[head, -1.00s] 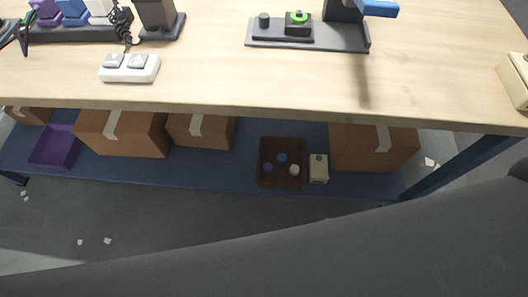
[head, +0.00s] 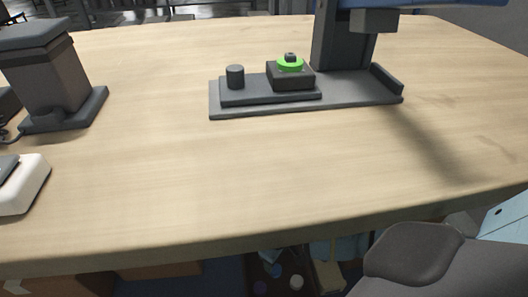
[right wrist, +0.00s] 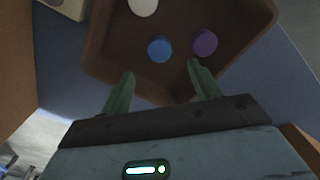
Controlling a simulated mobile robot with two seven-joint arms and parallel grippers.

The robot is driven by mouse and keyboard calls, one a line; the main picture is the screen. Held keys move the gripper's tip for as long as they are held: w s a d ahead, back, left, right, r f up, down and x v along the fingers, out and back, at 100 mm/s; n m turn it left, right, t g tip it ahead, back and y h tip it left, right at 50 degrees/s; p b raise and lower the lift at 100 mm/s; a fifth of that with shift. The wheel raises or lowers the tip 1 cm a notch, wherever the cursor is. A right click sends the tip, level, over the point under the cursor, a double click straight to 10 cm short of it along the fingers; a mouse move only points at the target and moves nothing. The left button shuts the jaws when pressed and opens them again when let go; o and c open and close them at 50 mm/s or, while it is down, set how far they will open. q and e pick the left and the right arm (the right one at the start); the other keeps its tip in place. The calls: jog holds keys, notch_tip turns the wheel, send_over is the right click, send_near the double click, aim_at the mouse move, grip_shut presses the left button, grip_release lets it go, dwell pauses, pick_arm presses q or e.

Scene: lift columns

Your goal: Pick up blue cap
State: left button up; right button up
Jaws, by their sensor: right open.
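The blue cap (right wrist: 160,48) lies in a brown bin (right wrist: 101,40) on the shelf under the table. In the right wrist view it is just ahead of the fingertips and roughly between them. My right gripper (right wrist: 161,76) is open and empty, and the cap is not gripped. A purple cap (right wrist: 204,42) lies right of the blue cap, and a white cap (right wrist: 143,6) lies beyond it, cut by the frame edge. My left gripper is not in view.
The wooden table top (head: 150,180) overhangs the shelf and hides much of it in the head view. A beige box (head: 326,277) stands beside the bin. A press-like stand (head: 340,88) with a green ring (head: 290,65) is on the table. Cardboard boxes (head: 160,270) sit left on the shelf.

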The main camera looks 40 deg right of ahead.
aim_at(276, 269)
jog(key=shift+s+f+b, duration=0.15)
jog(key=shift+f+b, duration=0.4)
jog(key=shift+f, duration=0.45)
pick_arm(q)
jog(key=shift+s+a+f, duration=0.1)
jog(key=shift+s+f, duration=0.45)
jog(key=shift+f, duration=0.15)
pick_arm(e)
jog(key=shift+f, duration=0.3)
notch_tip(276, 269, down, 5)
jog(key=b, duration=0.3)
jog(key=shift+r, duration=0.15)
jog(key=shift+f+b, duration=0.25)
jog(key=shift+b, duration=0.1)
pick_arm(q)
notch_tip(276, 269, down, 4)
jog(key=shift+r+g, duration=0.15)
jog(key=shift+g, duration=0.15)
pick_arm(e)
jog(key=shift+r, duration=0.1)
jog(key=shift+c, duration=0.2)
jog(key=c, duration=0.7)
jog(key=shift+c, duration=1.2)
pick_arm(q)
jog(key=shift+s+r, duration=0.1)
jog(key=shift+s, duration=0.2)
pick_arm(e)
jog(key=shift+c, duration=0.4)
